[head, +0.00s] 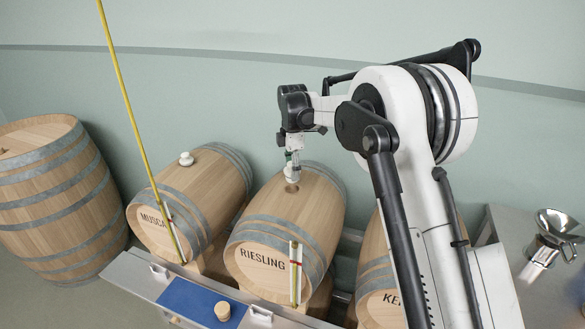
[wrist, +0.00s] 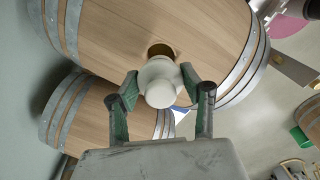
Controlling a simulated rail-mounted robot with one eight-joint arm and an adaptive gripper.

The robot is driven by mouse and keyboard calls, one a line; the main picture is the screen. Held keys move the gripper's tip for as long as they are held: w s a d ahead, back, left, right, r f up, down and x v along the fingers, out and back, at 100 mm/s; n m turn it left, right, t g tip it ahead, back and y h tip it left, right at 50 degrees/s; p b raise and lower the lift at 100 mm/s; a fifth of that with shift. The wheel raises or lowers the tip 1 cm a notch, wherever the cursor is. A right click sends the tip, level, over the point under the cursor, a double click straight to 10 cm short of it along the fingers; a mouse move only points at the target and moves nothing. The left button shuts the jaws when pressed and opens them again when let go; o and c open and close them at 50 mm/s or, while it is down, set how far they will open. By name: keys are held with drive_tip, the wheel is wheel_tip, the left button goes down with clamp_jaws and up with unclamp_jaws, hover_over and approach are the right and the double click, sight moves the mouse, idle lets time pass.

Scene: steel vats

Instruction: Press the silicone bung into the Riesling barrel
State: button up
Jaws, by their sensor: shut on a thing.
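The Riesling barrel (head: 285,240) lies on its side in the middle of the head view, its name on the front end. Its open bung hole (head: 291,188) is on top, and the hole (wrist: 161,50) also shows in the wrist view as a dark opening. My gripper (head: 291,163) is above the hole in the head view. In the wrist view my gripper (wrist: 160,88) is shut on the white silicone bung (wrist: 160,83), between its green-padded fingers. The bung (head: 291,171) appears just above the hole, apart from it; the exact gap is hard to tell.
The Muscat barrel (head: 188,205) lies to the left with a white bung (head: 186,159) on top. Another barrel (head: 377,275) lies to the right, partly hidden by my arm. A blue mat (head: 195,303) with a cork (head: 222,311) is in front. A yellow pole (head: 135,125) leans at the left.

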drive_tip(key=shift+f+b, duration=0.5)
drive_tip(key=shift+f, duration=0.4)
drive_tip(key=shift+f+b, duration=1.4)
drive_tip(key=shift+f, duration=0.7)
drive_tip(key=o, duration=1.2)
drive_tip(key=shift+r, duration=0.1)
wheel_tip(320, 180, up, 12)
drive_tip(key=shift+f, duration=0.1)
